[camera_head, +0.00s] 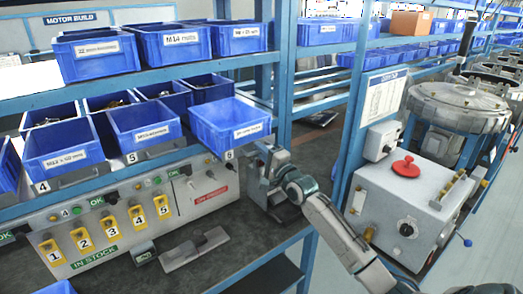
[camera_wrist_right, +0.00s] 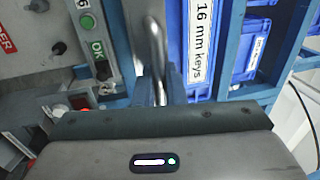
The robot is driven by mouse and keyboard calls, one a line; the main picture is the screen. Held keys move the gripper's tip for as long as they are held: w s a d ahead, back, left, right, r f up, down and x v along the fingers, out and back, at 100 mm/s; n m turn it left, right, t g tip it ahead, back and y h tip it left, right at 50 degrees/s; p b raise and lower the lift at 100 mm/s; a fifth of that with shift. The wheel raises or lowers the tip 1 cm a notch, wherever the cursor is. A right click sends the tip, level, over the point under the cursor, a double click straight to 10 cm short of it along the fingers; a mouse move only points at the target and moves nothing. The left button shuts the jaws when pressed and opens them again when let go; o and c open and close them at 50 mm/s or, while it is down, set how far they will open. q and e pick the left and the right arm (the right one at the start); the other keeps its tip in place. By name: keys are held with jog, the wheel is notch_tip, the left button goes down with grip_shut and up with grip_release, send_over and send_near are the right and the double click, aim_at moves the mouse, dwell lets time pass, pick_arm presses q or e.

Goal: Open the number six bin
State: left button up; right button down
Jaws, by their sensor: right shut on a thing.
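The rightmost front blue bin (camera_head: 205,124) stands in the lower shelf row above the grey control panel. A small number tag (camera_head: 229,155), which looks like 6, sits under its right side. My right gripper (camera_head: 264,158) is at the right end of the panel, just right of and below that bin. In the right wrist view its fingers (camera_wrist_right: 158,84) are closed around an upright shiny metal bar (camera_wrist_right: 153,42). A tag, a green button (camera_wrist_right: 87,21) and an OK sign (camera_wrist_right: 97,49) are left of the bar. My left gripper is out of view.
Yellow tags (camera_head: 109,224) run along the panel. A grey plate-like fixture (camera_head: 194,249) lies on the dark bench. A blue post (camera_head: 345,130) and a grey box with a red knob (camera_head: 406,167) stand to the right. A "16 mm keys" bin (camera_wrist_right: 200,91) is close beside the fingers.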

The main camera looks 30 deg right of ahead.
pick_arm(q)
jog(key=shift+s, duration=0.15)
pick_arm(e)
jog(key=c, duration=1.6)
grip_release()
jog(key=shift+c, duration=0.2)
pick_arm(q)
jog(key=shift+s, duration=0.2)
pick_arm(e)
jog(key=shift+w, duration=0.1)
